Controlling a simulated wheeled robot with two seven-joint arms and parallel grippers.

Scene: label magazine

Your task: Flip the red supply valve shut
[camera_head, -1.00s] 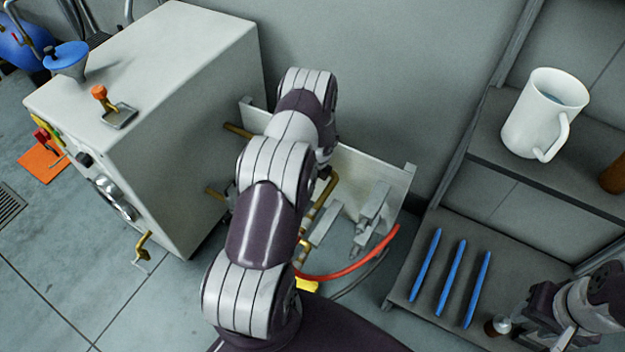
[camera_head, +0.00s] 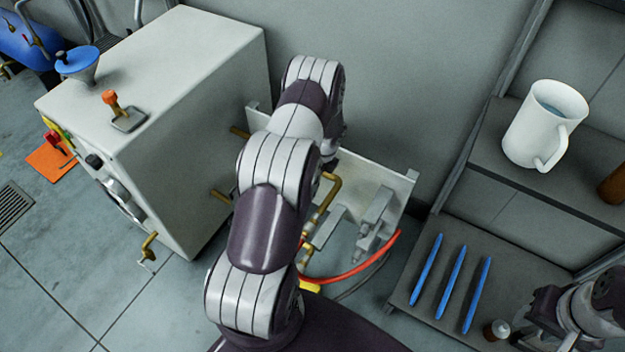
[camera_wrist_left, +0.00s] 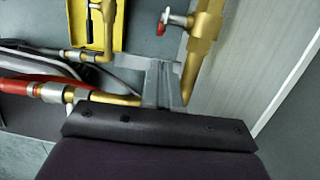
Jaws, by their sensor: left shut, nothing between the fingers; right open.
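A red valve handle (camera_wrist_left: 164,21) on a silver stem sticks out from a vertical brass pipe (camera_wrist_left: 204,35) in the left wrist view. My left gripper (camera_wrist_left: 163,82) is shut and empty, its fingertips just below the handle in that view and seemingly apart from it. In the head view my left arm hides both this valve and the left gripper. My right gripper (camera_head: 537,312) is at the lower right by the shelf, open; its fingertips are hard to make out.
A red hose (camera_head: 352,272) runs below the pale panel (camera_head: 376,178); it also shows in the left wrist view with a yellow part (camera_wrist_left: 88,25). A cabinet (camera_head: 190,90) stands left. Blue sticks (camera_head: 451,276) lie on the lower shelf, a white mug (camera_head: 540,128) above.

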